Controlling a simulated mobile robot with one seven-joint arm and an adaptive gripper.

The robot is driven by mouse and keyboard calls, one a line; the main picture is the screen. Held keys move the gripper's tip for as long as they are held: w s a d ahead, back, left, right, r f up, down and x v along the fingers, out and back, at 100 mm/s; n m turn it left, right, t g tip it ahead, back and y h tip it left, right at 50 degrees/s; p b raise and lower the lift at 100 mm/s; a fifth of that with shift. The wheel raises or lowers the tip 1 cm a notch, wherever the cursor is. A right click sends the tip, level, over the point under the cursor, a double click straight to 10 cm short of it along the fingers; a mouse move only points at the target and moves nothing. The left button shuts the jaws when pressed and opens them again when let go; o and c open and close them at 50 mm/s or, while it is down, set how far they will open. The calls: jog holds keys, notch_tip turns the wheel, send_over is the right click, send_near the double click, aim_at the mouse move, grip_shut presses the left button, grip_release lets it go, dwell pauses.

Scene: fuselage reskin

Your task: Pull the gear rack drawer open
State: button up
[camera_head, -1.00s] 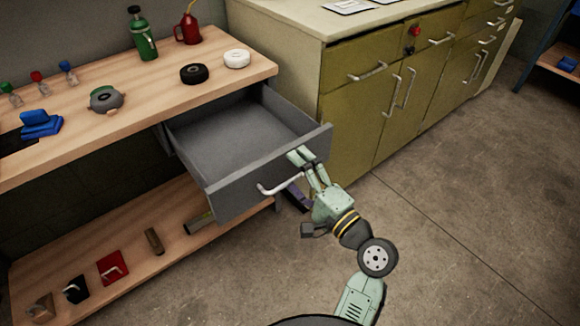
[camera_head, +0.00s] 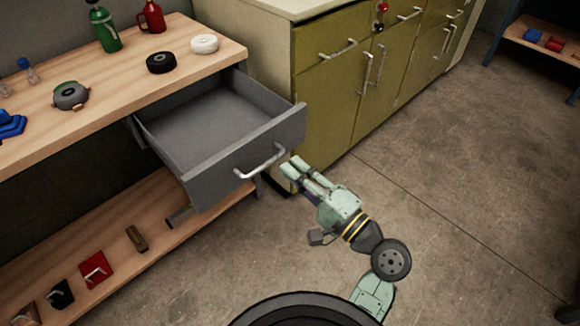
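The grey drawer (camera_head: 193,168) under the wooden workbench stands pulled well out, and its inside looks empty. Its silver bar handle (camera_head: 262,162) is on the front panel, toward the right end. My gripper (camera_head: 292,167) is just right of the handle and appears apart from it. Its two pale green fingers are spread with a gap between them, and nothing is seen between them.
The workbench top (camera_head: 120,95) holds a green bottle (camera_head: 104,28), a red can (camera_head: 151,17) and tape rolls. The lower shelf (camera_head: 120,270) carries several small tools. Olive cabinets (camera_head: 322,110) stand close behind my gripper. The concrete floor at right is clear.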

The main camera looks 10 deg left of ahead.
jog(key=shift+s+d+f, duration=0.1)
jog(key=shift+s+d, duration=0.3)
jog(key=shift+d, duration=0.05)
dwell(0.6)
